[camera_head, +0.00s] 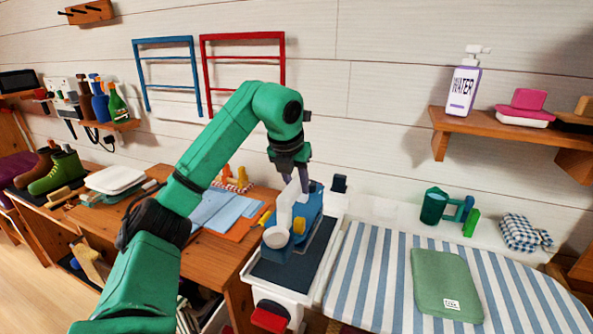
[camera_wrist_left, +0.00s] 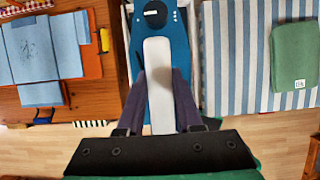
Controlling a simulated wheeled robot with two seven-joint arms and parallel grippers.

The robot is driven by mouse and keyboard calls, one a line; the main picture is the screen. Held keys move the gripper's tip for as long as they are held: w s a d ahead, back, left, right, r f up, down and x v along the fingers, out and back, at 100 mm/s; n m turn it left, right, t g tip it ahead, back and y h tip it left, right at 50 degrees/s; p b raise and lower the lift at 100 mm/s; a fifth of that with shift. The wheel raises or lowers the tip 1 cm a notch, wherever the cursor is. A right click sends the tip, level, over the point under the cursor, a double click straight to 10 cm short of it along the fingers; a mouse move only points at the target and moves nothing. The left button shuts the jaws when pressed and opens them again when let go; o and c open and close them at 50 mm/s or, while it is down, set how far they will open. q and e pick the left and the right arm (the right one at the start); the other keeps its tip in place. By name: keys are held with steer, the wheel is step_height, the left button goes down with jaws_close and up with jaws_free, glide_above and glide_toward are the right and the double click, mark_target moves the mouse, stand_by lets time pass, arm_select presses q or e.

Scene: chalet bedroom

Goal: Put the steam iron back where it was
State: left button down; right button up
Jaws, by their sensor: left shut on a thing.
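The steam iron (camera_head: 313,207) has a blue body and a white handle. It is at the left end of the ironing board, over a dark pad in a white-rimmed rest (camera_head: 262,283). I cannot tell whether it touches the pad. My left gripper (camera_head: 299,184) comes down from above and is shut on the iron's handle. In the left wrist view the fingers of the left gripper (camera_wrist_left: 160,100) lie on both sides of the white handle, with the blue iron (camera_wrist_left: 178,50) beneath. My right gripper is not in view.
The striped ironing board (camera_head: 385,285) bears a folded green cloth (camera_head: 443,283). A green spray bottle (camera_head: 433,206) and checked cloth (camera_head: 520,232) stand behind it. A wooden desk (camera_head: 225,253) with blue paper (camera_head: 222,211) is at left. A wall shelf (camera_head: 480,124) juts out at upper right.

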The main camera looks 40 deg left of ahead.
mark_target(296, 211)
arm_select(q)
step_height(296, 211, down, 3)
steer(key=shift+s+a+f, duration=0.1)
steer(key=shift+a+f, duration=0.05)
steer(key=shift+f, duration=0.05)
step_height(296, 211, down, 3)
steer(key=shift+f+b, duration=0.15)
steer(key=shift+b, duration=0.35)
steer(key=shift+f, duration=0.4)
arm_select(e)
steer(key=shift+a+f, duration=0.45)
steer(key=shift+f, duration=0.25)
arm_select(q)
steer(key=c, duration=1)
jaws_free()
steer(key=shift+f, duration=0.25)
steer(key=o, duration=0.4)
steer(key=shift+r, duration=0.1)
steer(key=shift+o, duration=0.2)
steer(key=shift+d, duration=0.2)
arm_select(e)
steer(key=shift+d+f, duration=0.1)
